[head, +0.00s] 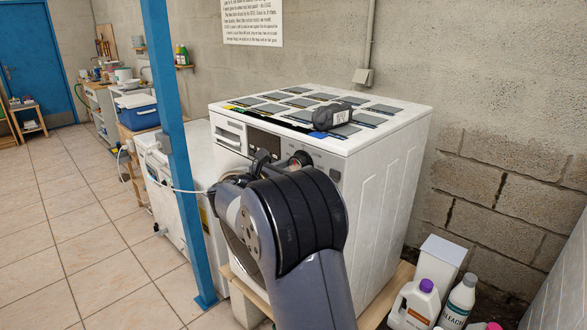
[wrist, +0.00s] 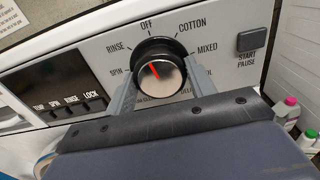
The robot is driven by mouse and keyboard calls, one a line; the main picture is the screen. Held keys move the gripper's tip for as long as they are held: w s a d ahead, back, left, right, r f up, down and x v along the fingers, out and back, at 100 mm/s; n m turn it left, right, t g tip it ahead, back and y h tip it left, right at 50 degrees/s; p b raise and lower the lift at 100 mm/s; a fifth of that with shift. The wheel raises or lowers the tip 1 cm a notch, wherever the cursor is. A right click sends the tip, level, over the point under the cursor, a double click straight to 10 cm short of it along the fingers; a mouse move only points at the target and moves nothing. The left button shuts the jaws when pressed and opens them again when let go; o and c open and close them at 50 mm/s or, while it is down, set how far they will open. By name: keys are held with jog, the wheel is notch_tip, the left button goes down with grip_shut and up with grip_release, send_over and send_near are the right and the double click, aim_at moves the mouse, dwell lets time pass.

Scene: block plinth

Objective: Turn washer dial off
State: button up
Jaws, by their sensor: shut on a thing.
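The washer (head: 385,200) is a white front-loader against the block wall. Its round dial (wrist: 160,78), black with a silver face and a red pointer line, is on the front panel; it shows partly in the head view (head: 301,158). The red line slants up and left, roughly toward the OFF and RINSE labels; I cannot tell the exact setting. My gripper (wrist: 161,74) has one grey finger on each side of the dial and is shut on it. My dark wrist hides the dial's lower labels. In the head view my arm covers much of the washer's front.
A START PAUSE button (wrist: 252,40) is right of the dial. A blue post (head: 172,140) stands left of my arm. Flat dark panels and a dark labelled object (head: 332,116) lie on the washer top. Bottles (head: 418,300) stand at lower right. Tiled floor is open at left.

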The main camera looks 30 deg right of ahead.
jog(key=shift+c, duration=1.4)
jog(key=shift+f+m+b, duration=0.2)
jog(key=shift+m+b, duration=0.5)
jog(key=shift+b, duration=0.05)
jog(key=shift+r+m, duration=0.15)
jog(key=shift+m, duration=0.15)
jog(key=o, duration=1)
jog(key=shift+c, duration=0.2)
jog(key=b+v, duration=0.1)
jog(key=v, duration=0.9)
jog(key=shift+a+b, duration=0.3)
jog(key=shift+a, duration=0.1)
jog(key=shift+s+r, duration=0.1)
jog(key=shift+s, duration=0.05)
